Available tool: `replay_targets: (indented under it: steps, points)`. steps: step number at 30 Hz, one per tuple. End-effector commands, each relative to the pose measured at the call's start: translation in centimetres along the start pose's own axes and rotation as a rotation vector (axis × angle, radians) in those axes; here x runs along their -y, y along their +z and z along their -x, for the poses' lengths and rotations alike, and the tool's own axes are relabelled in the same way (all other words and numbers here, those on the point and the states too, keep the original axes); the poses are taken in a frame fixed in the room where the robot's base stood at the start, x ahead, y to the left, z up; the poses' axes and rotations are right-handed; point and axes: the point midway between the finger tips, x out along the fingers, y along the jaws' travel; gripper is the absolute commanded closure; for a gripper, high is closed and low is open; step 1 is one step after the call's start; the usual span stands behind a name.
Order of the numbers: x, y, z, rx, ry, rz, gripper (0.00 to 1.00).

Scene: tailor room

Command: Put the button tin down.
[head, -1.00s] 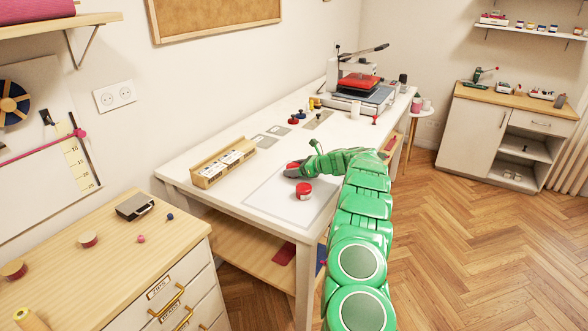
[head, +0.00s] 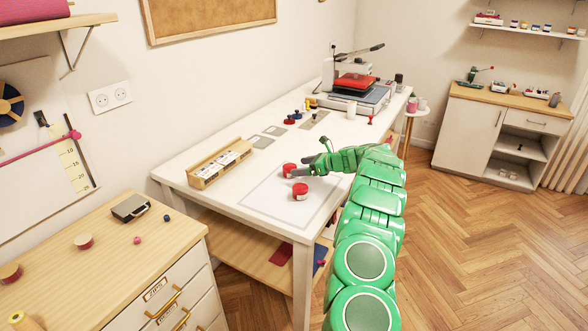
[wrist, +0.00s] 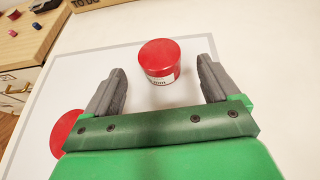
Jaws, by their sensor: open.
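Two red-lidded tins stand upright on the white table (head: 215,212). One red tin (head: 289,170) stands just ahead of my gripper (head: 306,169). In the wrist view this tin (wrist: 160,58) shows between my open fingertips, with a gap on both sides. It has a white label with dark print, only partly legible. I cannot tell for certain from the label which is the button tin.
A grey-bordered white rectangle (head: 262,206) lies under the tins. A wooden box (head: 219,165) stands behind it along the wall. Small coloured items and a press (head: 357,90) stand farther back. The tabletop in front of the wooden box is clear.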

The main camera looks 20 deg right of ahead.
Motion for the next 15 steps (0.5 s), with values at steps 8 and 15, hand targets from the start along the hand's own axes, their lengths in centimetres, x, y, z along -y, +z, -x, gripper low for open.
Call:
replay_targets:
  steps: [8, 15]
  points:
    - [0.0, 0.1, 4.5, 0.002, 0.002, -0.001, 0.11]
    - [0.0, 0.0, 6.2, 0.001, 0.002, -0.001, 0.11]
